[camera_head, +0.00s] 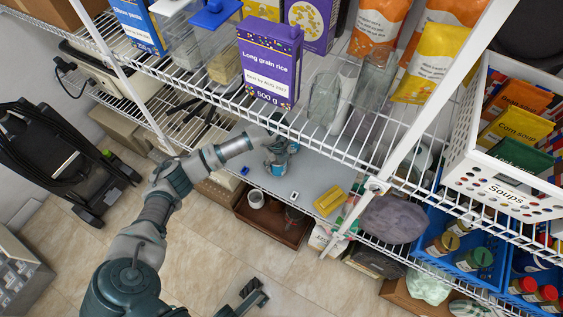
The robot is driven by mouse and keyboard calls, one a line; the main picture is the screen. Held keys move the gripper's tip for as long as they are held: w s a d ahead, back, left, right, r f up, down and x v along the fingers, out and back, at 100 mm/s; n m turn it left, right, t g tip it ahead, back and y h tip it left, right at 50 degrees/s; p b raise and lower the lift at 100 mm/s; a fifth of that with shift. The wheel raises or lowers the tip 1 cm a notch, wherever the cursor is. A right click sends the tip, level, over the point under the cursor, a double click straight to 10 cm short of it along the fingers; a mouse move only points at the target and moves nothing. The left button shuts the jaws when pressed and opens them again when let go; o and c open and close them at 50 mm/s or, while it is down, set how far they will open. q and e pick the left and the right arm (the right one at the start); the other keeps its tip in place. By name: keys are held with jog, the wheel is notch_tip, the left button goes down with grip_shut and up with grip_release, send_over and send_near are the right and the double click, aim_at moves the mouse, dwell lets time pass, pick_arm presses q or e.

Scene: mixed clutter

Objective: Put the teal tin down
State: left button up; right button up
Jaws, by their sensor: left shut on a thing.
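My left arm reaches in from the left to the grey middle shelf, below the upper wire shelf. My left gripper (279,153) is shut on the teal tin (292,148). Only a small part of the tin shows; the gripper and the wires hide the rest. I cannot tell whether the tin touches the shelf surface. A dark part that looks like my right gripper (250,296) shows at the bottom edge, over the floor and away from the shelf. Its jaw state is unclear.
A yellow object (329,200) and a small white item (293,196) lie on the grey shelf (262,180), with bare surface between. Above, the wire shelf carries a purple rice box (269,62) and glass jars (324,98). A white post (385,160) stands to the right.

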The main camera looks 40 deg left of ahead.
pick_arm(q)
jog(key=shift+s+r, duration=0.1)
jog(key=shift+r, duration=0.05)
jog(key=o, duration=1.5)
jog(key=shift+f, duration=0.2)
jog(key=shift+o, duration=0.2)
